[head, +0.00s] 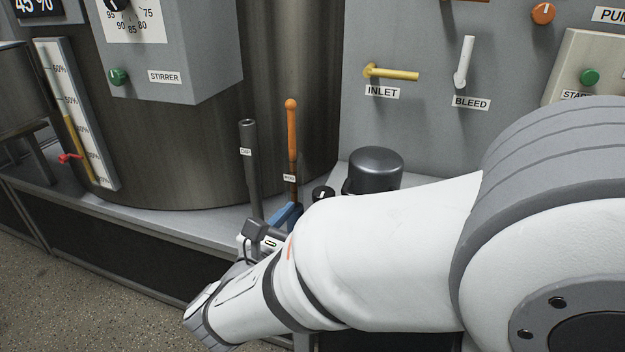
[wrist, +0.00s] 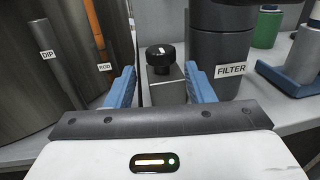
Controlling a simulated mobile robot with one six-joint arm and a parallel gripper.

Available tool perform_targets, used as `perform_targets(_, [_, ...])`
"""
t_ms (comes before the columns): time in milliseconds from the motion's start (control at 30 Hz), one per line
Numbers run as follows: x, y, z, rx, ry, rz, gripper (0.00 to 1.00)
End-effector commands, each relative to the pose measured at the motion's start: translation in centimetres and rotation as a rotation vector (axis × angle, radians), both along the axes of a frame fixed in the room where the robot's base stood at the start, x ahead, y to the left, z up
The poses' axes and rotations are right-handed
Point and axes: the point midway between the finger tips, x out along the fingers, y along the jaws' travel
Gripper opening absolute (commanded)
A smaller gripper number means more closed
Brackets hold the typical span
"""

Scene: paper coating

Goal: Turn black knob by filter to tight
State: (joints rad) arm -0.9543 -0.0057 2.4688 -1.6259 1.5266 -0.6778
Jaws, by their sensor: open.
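The black knob (wrist: 160,58) with a white mark on top sits on a grey block (wrist: 165,85) just left of the dark filter housing (wrist: 222,45) labelled FILTER in the wrist view. My gripper (wrist: 160,80) is open, its two blue fingers apart on the left and right of the block, with the knob seen between and beyond the fingertips. I see no contact with the knob. In the head view the knob (head: 322,193) shows beside the dark filter lid (head: 375,168), and my arm hides the lower part of both. A blue finger (head: 287,215) shows there left of the knob.
The grey DIP tube (head: 250,165) and orange ROD handle (head: 291,140) stand upright left of my gripper, before the big metal tank (head: 180,150). The yellow INLET handle (head: 395,74) and white BLEED lever (head: 464,62) are on the panel above. A green cylinder (wrist: 267,28) stands right of the filter.

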Motion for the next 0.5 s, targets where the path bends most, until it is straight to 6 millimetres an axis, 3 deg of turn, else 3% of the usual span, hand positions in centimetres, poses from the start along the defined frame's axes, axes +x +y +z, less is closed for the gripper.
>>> perform_targets(500, [5.5, -3.4, -0.1, 0.002, -0.001, -0.003, 0.48])
